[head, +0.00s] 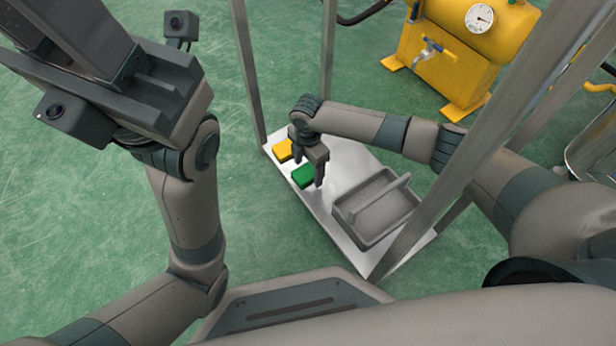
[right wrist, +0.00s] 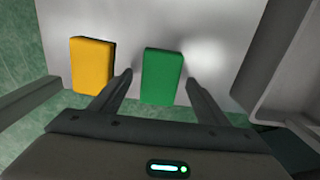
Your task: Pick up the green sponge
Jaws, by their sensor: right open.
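The green sponge (head: 303,176) lies on the metal shelf, and my right gripper (head: 307,184) is right over it in the head view. In the right wrist view the green sponge (right wrist: 162,76) shows between and just ahead of the two open fingers of my right gripper (right wrist: 160,82). The fingers look empty, and I cannot tell whether they touch the sponge. My left arm is raised at the upper left of the head view; its gripper fingers are not clearly shown.
A yellow sponge (head: 282,150) lies left of the green one, also in the right wrist view (right wrist: 92,64). A grey tray (head: 376,243) with a handle sits on the metal shelf (head: 345,160). Metal posts (head: 328,60) rise around the shelf. A yellow tank (head: 455,40) stands behind.

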